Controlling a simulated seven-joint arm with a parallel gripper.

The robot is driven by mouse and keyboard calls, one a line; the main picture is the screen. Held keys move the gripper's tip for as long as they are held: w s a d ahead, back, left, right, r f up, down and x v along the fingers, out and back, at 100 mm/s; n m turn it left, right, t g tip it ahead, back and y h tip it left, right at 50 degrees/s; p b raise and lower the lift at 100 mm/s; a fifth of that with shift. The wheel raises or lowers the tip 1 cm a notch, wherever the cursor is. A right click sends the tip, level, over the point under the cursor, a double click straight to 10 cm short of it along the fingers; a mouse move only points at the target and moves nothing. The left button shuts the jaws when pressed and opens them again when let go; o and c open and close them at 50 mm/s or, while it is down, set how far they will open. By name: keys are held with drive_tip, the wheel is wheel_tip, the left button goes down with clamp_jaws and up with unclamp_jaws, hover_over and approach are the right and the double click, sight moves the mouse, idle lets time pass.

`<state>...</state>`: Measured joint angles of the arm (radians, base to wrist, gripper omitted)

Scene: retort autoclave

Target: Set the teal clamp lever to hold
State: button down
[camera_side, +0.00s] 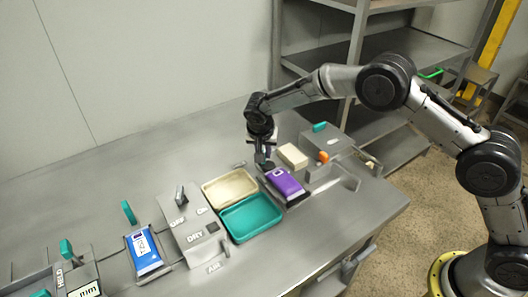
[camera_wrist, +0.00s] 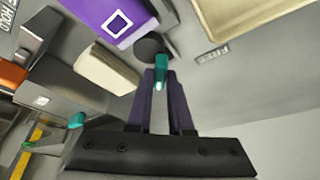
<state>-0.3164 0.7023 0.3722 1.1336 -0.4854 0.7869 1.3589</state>
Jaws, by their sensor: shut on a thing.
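My gripper (camera_side: 264,162) is down at the table behind the purple pack, beyond the trays. In the wrist view my gripper (camera_wrist: 161,82) has its fingers closed around a teal lever tip (camera_wrist: 161,66). That lever stands at a dark round base (camera_wrist: 148,47) beside the purple pack. In the side view the fingers hide this lever. A small label plate (camera_wrist: 212,54) lies near it; its text is unreadable here.
The purple pack (camera_side: 285,186) and a cream block (camera_side: 292,156) lie close to my gripper. A cream tray (camera_side: 230,173) and teal tray (camera_side: 252,238) are to its left. An orange knob (camera_side: 323,158) and a teal handle (camera_side: 320,127) are to its right. The table behind is clear.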

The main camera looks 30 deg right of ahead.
drive_tip(key=shift+m, duration=0.5)
drive_tip(key=c, duration=0.8)
unclamp_jaws()
drive_tip(key=v, duration=1.4)
drive_tip(key=shift+w+a, duration=0.15)
